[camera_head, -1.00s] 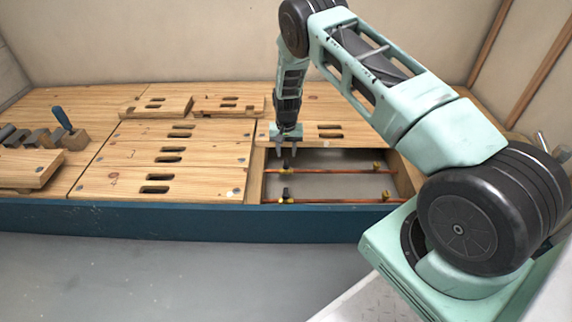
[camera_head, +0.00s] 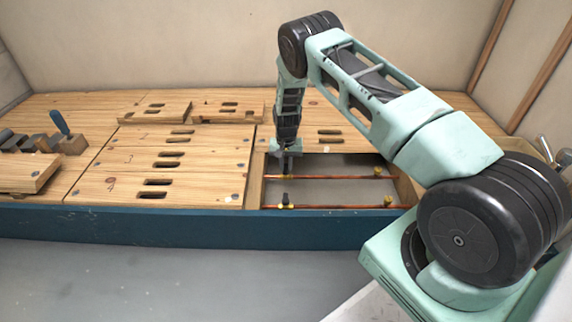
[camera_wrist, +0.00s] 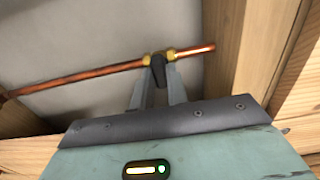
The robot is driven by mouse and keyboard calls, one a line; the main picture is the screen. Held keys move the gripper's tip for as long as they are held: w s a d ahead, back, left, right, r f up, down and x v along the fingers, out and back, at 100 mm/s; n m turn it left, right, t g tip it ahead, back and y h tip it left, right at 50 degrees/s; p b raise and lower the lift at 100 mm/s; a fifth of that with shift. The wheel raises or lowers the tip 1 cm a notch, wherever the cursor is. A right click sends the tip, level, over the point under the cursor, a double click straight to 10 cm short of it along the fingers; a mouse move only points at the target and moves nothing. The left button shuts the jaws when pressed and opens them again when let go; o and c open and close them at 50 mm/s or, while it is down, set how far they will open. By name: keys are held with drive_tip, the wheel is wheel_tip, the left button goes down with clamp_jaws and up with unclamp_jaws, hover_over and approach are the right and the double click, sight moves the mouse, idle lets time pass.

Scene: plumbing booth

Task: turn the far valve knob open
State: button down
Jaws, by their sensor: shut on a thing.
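The far valve knob (camera_wrist: 159,70) is a small black handle on a brass valve body (camera_wrist: 146,59) set in a copper pipe (camera_wrist: 80,80). My gripper (camera_wrist: 158,80) has its two grey fingers on either side of the knob, shut on it. In the head view my gripper (camera_head: 287,172) reaches down into the open bay at the left end of the far pipe (camera_head: 335,177), and its fingers hide most of the far knob. The near valve knob (camera_head: 285,199) stands on the near pipe, apart from my gripper.
The open bay (camera_head: 330,192) has wooden edges close around my gripper. Slotted wooden panels (camera_head: 160,165) cover the deck to the left. A blue-handled tool (camera_head: 61,124) and wooden blocks stand farther left.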

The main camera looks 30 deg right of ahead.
drive_tip(key=n+p, duration=0.2)
drive_tip(key=n, duration=0.1)
drive_tip(key=shift+r+n+p, duration=0.1)
drive_tip(key=shift+n+p, duration=0.2)
drive_tip(key=n+p, duration=0.2)
drive_tip(key=n, duration=0.3)
drive_tip(key=n+p, duration=0.1)
drive_tip(key=n, duration=0.4)
drive_tip(key=shift+n, duration=2.1)
drive_tip(key=c, duration=1.4)
unclamp_jaws()
